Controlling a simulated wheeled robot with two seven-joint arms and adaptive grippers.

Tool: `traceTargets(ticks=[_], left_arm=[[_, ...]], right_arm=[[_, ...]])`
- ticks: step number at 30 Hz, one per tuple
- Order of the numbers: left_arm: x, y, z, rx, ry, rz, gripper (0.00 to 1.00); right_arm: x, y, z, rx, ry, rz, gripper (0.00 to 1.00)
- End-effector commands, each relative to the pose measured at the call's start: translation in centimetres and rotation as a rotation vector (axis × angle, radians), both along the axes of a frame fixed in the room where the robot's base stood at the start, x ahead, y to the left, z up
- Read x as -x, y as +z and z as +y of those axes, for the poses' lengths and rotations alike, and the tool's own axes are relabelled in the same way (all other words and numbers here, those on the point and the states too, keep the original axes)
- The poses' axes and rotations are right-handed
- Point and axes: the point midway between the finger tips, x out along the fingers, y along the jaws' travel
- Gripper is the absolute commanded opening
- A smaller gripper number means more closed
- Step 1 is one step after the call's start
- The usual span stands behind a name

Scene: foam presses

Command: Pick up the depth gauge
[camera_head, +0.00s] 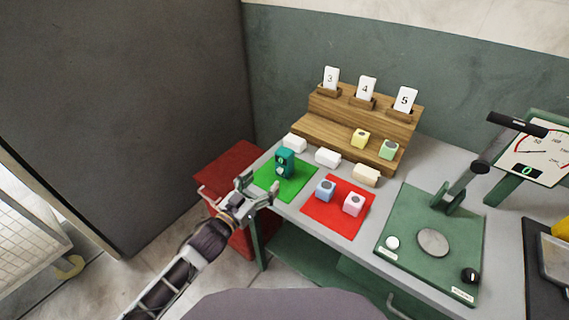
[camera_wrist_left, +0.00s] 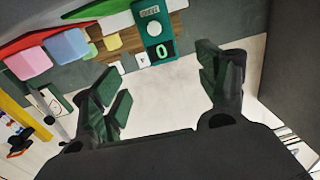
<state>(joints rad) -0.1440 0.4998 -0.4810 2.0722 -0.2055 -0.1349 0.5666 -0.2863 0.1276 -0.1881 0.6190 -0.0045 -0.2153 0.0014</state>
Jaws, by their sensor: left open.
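The depth gauge (camera_head: 285,161) is a teal block with a small display, standing upright on the green mat (camera_head: 298,187) at the table's left end. It also shows in the left wrist view (camera_wrist_left: 152,28) at the top, with a lit green 0 on its display. My left gripper (camera_head: 257,188) is open and empty at the left front corner of the mat, short of the gauge. In the left wrist view its two fingers (camera_wrist_left: 162,78) are spread wide, and the gauge lies beyond them. My right gripper is in neither view.
A red mat (camera_head: 338,222) with a blue block (camera_head: 325,190) and a pink block (camera_head: 353,205) lies right of the green one. A wooden rack (camera_head: 340,133) with number cards stands behind. A green press (camera_head: 410,255) stands at right. A red cabinet (camera_head: 236,160) is at left.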

Motion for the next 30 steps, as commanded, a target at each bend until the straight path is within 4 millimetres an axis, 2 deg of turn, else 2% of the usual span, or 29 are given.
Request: traceTargets(ticks=[11,30], left_arm=[[-1.5,0.1,-0.9,0.0,0.001,-0.002,0.74],[-5.7,0.1,-3.5,0.001,0.001,-0.001,0.74]], right_arm=[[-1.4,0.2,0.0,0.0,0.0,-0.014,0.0],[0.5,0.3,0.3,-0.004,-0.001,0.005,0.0]])
